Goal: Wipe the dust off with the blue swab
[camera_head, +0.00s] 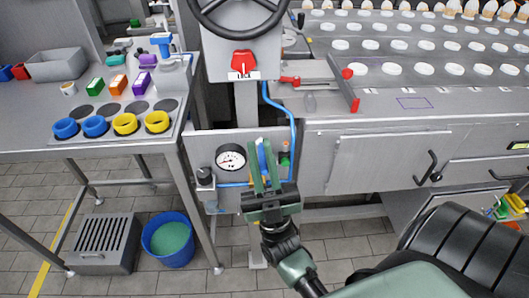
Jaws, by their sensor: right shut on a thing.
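My right gripper (264,170) is in the middle of the view, in front of the grey lower panel (205,145) of the machine. Its two green fingers point up and away. They are shut on a narrow blue piece (262,157), which looks like the blue swab; the fingers hide most of it. I cannot make out dust on any surface at this size. I cannot tell whether the swab touches the panel. My left gripper is not in view.
A round gauge (230,158) and a blue hose (293,118) are close beside the gripper. A table (30,140) with blue and yellow rings stands at left. A blue bucket (168,257) and a grey slotted box (104,262) are on the floor.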

